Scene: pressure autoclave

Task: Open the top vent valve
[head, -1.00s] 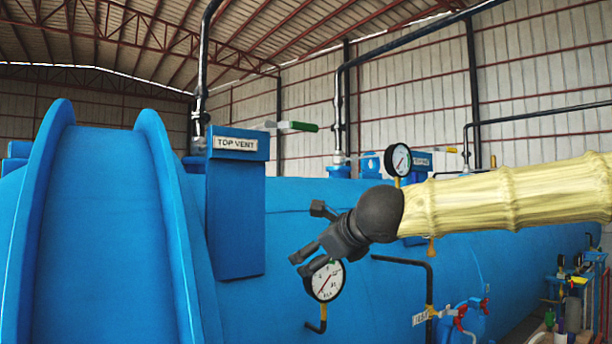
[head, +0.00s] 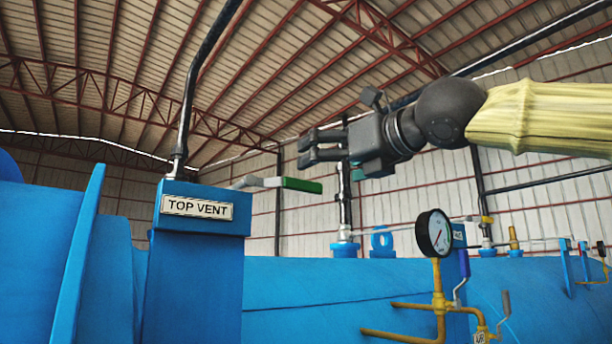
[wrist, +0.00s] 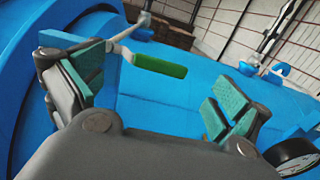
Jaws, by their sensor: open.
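The top vent valve handle is a lever with a green grip (head: 302,185), pointing right from behind the blue block with the TOP VENT label (head: 197,207). In the wrist view the green grip (wrist: 160,66) shows beyond and between my fingers, on a pale bent lever. My gripper (head: 305,148) is open and empty, above and slightly right of the grip in the head view, apart from it. The valve body is mostly hidden behind the labelled block. A dark pipe (head: 190,90) rises from behind the block.
A pressure gauge (head: 434,233) on yellow piping stands right of the block. Another pipe (head: 344,195) rises behind the gripper from the blue vessel (head: 300,280). A gauge also shows in the wrist view (wrist: 293,153), close to the right finger. Space around the green grip looks clear.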

